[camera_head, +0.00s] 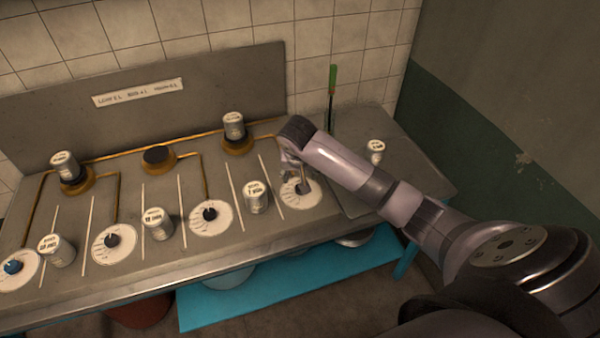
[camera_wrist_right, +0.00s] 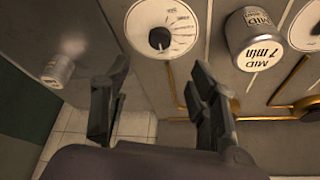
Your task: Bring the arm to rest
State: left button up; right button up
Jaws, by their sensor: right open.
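My right arm reaches in from the right in the head view. Its gripper (camera_head: 297,172) is over the rightmost dial (camera_head: 301,193) on the counter and partly hidden by the wrist. In the right wrist view the gripper (camera_wrist_right: 155,100) has its two fingers apart with nothing between them. The white dial with a black knob (camera_wrist_right: 160,38) lies beyond the fingertips there, apart from them. A can marked "MID 7 min" (camera_wrist_right: 253,40) stands beside that dial. My left gripper does not show.
Several dials and cans stand along the counter (camera_head: 150,255), with burners (camera_head: 158,159) behind. One can sits on the left burner (camera_head: 75,180), another on the right burner (camera_head: 238,145). A lone can (camera_head: 376,150) and a green-handled tool (camera_head: 332,90) are at the right. Tiled wall stands behind.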

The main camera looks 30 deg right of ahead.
dwell(0.3)
jog(key=s+a+f+n+y, duration=0.1)
jog(key=s+a+f+n, duration=0.2)
jog(key=s+a, duration=0.4)
jog(key=s+a+f+n+y, duration=0.1)
jog(key=s+a+f+n, duration=0.25)
jog(key=s+a, duration=0.35)
jog(key=s+r+n, duration=0.3)
jog(key=s, duration=1.3)
notch_tip(320, 180, down, 30)
jog(key=s+g+b, duration=0.1)
jog(key=b, duration=0.2)
jog(key=s+d+f+g+b, duration=0.1)
jog(key=s+d+f+b, duration=0.2)
jog(key=s+f, duration=1.4)
notch_tip(320, 180, down, 2)
jog(key=shift+s+d+g+y, duration=0.15)
jog(key=shift+d+g+y, duration=0.05)
jog(key=shift+g+y, duration=0.1)
